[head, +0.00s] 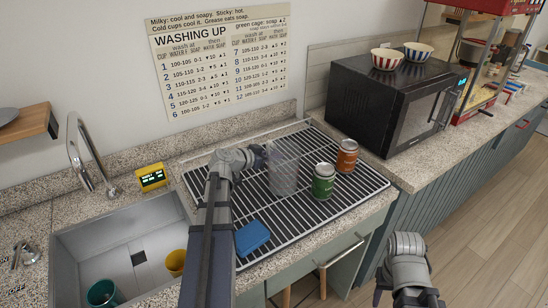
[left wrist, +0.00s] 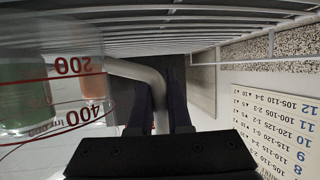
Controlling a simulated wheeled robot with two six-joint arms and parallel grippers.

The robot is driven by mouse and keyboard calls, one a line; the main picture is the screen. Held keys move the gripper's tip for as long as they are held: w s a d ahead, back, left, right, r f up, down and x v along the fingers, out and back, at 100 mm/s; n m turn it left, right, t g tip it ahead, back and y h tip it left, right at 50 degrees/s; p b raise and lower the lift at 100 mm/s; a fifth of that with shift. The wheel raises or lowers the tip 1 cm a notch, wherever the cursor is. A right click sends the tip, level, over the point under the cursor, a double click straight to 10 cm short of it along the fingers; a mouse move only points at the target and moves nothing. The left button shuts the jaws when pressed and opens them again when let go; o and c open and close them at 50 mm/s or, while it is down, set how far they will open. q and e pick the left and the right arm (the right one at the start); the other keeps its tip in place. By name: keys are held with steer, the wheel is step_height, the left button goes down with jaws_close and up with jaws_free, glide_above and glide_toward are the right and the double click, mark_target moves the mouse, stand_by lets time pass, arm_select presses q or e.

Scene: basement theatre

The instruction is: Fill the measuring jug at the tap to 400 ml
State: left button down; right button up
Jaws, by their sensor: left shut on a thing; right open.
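The clear measuring jug (head: 284,175) is upright at the drying rack, left of the cans; I cannot tell whether its base touches the rack. Red 200 and 400 marks show on the jug (left wrist: 75,92) in the left wrist view, upside down. No water shows in it. My left gripper (head: 258,156) is shut on the jug's grey handle; its two dark fingers (left wrist: 160,100) flank the handle in the left wrist view. The chrome tap (head: 84,150) arches over the sink (head: 75,240) at the left. My right gripper (head: 408,295) is open and empty at the bottom right.
A green can (head: 323,182) and an orange can (head: 347,156) stand on the rack (head: 345,195), with a blue sponge (head: 252,237) in front. A teal cup (head: 102,293) and a yellow cup (head: 176,262) are in the sink. A yellow display (head: 152,177) stands behind it. A microwave (head: 395,105) is right.

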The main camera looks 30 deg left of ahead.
arm_select(q)
steer(key=shift+f, duration=0.2)
steer(key=c, duration=0.9)
jaws_free()
arm_select(e)
steer(key=shift+f, duration=0.15)
arm_select(q)
steer(key=shift+o, duration=0.2)
steer(key=shift+r, duration=0.1)
steer(key=shift+r, duration=0.3)
arm_select(e)
step_height(320, 180, up, 5)
steer(key=p, duration=0.4)
steer(key=shift+f, duration=0.2)
arm_select(q)
steer(key=v, duration=1.2)
steer(key=shift+f+p, duration=0.3)
steer(key=shift+p, duration=0.1)
arm_select(e)
steer(key=shift+o, duration=0.2)
steer(key=shift+r, duration=0.2)
